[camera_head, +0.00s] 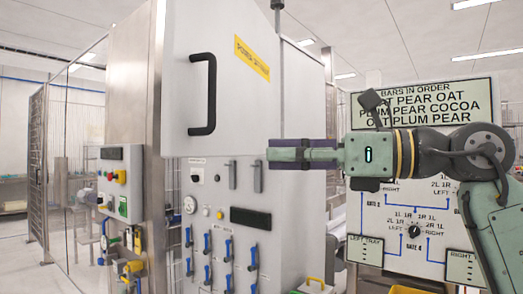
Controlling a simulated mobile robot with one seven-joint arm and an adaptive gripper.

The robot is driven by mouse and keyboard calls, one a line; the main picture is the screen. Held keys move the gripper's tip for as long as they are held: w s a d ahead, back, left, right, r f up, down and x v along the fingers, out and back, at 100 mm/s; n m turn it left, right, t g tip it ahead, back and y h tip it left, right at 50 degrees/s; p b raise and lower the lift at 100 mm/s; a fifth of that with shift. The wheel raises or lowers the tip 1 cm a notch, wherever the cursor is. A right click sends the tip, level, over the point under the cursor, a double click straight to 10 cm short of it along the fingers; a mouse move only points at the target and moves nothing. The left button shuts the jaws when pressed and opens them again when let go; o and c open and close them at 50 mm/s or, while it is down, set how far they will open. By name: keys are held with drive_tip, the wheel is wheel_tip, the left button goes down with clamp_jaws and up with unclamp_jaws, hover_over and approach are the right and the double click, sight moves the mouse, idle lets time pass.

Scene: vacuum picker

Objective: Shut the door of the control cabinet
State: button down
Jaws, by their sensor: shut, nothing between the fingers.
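The control cabinet door (225,75) is a pale grey panel with a black bar handle (203,93) near its left edge and a yellow label (252,57). It fills the upper middle of the view. Its lower edge stands above a grey panel with valves. How far the door stands open I cannot tell from this view. My gripper (272,154) reaches in from the right, its green fingers shut and empty, pointing left. The fingertips show just below the door's lower right corner. Whether they touch the door or cabinet I cannot tell.
The panel below (222,232) carries a gauge, levers and several blue valve handles. A metal post with a control box (120,180) stands at left. A board with text (425,105) and a diagram panel stand behind my arm at right. A fence lies far left.

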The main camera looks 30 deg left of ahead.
sight(193, 155)
drive_tip(key=p+x, duration=0.3)
drive_tip(key=x, duration=0.8)
drive_tip(key=shift+s+a+r, duration=0.1)
drive_tip(key=shift+s, duration=0.05)
drive_tip(key=shift+s+a, duration=0.1)
drive_tip(key=shift+a, duration=0.45)
drive_tip(key=shift+s+a, duration=0.1)
